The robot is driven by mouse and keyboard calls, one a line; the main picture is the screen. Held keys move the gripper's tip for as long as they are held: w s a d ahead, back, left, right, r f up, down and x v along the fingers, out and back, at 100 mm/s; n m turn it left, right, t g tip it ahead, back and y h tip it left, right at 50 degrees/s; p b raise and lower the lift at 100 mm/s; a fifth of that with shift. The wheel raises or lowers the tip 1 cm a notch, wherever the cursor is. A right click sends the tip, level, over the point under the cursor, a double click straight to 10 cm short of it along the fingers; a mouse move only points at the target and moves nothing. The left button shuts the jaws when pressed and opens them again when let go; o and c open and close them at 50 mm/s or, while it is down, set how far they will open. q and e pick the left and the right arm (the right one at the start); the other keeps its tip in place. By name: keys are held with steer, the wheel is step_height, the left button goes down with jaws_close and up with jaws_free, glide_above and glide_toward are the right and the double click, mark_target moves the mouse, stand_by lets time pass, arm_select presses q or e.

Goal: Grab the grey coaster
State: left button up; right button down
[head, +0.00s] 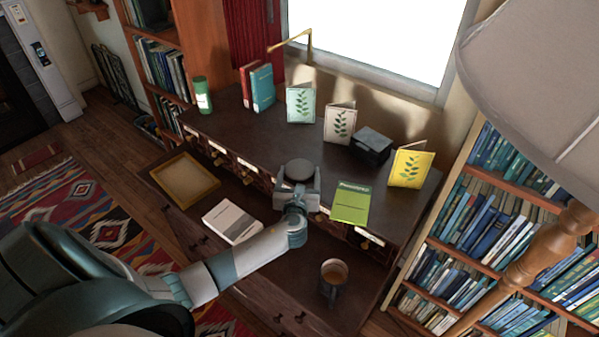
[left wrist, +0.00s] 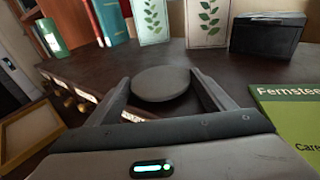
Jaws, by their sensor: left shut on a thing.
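The grey coaster (head: 298,169) is a round dark-grey disc near the front edge of the desk's upper surface. My left gripper (head: 297,176) reaches it from the front and is shut on it. In the left wrist view the coaster (left wrist: 162,84) lies between the two fingers (left wrist: 161,80), one on each side. I cannot tell whether it rests on the wood or is slightly raised. My right gripper is not in view.
A green book (head: 351,203) lies right of the gripper, and a white book (head: 231,222) and wooden tray (head: 212,196) are on the lower surface at left. A mug (head: 334,276) stands in front. Cards and a black box (head: 372,146) stand behind.

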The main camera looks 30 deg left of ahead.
mark_target(302, 175)
arm_select(q)
steer(key=shift+r, duration=0.1)
steer(key=shift+r, duration=0.5)
steer(key=r, duration=0.1)
steer(key=r+b, duration=0.1)
steer(key=r, duration=0.1)
steer(key=shift+w+d+r, duration=0.15)
steer(key=shift+w+d, duration=0.05)
steer(key=shift+d, duration=0.2)
steer(key=w+d+r+b, duration=0.2)
steer(key=w+d+r, duration=0.3)
steer(key=d, duration=0.4)
steer(key=shift+w+d+r+b, duration=0.2)
steer(key=shift+r+b, duration=0.1)
steer(key=shift+r, duration=0.5)
